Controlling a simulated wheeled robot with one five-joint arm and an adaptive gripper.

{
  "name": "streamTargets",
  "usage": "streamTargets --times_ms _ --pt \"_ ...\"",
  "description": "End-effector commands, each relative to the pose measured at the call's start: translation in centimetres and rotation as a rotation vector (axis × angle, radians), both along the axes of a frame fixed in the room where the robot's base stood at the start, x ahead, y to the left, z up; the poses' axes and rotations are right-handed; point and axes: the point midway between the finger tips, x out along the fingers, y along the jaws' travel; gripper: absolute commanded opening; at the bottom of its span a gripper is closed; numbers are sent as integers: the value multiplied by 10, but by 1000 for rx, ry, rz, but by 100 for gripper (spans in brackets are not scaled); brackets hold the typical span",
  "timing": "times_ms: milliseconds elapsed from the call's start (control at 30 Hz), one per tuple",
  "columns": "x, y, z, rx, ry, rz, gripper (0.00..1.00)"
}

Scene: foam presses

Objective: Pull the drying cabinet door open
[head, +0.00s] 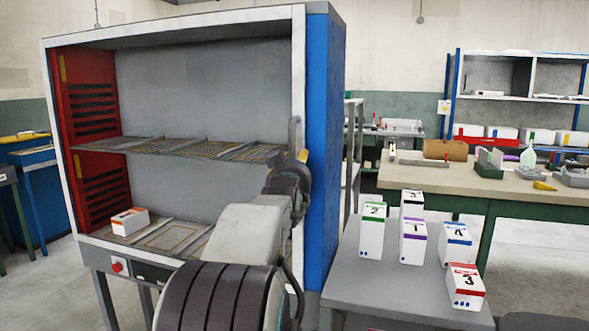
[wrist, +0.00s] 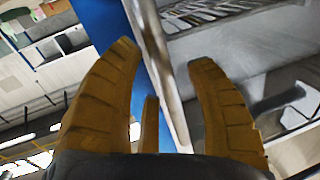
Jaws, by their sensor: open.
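The drying cabinet (head: 326,120) has blue sides, a white front frame and a visible interior. A grey upright handle (head: 294,132) stands on the right upright of the white frame (head: 299,60), which looks flush with the cabinet; I cannot tell whether glass fills it. My gripper (head: 304,156) is at the handle's lower end, partly hidden by my arm. In the wrist view its two yellow-brown fingers (wrist: 165,95) are spread apart, with the white frame edge (wrist: 158,60) and a short brownish bar (wrist: 149,125) between them. Contact with the handle cannot be made out.
Inside the cabinet are wire shelves (head: 190,148) and a white-orange box (head: 130,221). A grey table (head: 385,285) with several small labelled boxes stands close on the right. A workbench (head: 480,185) is behind it. Floor shows at the lower left.

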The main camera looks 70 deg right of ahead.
Motion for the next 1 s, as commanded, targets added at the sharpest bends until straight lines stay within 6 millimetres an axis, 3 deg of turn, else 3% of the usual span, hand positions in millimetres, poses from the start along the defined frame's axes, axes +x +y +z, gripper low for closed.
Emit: streamTargets --times_ms 600,1000 --pt "0 0 0 0 0 0 1" --pt "0 7 -1 0 0 2 0"
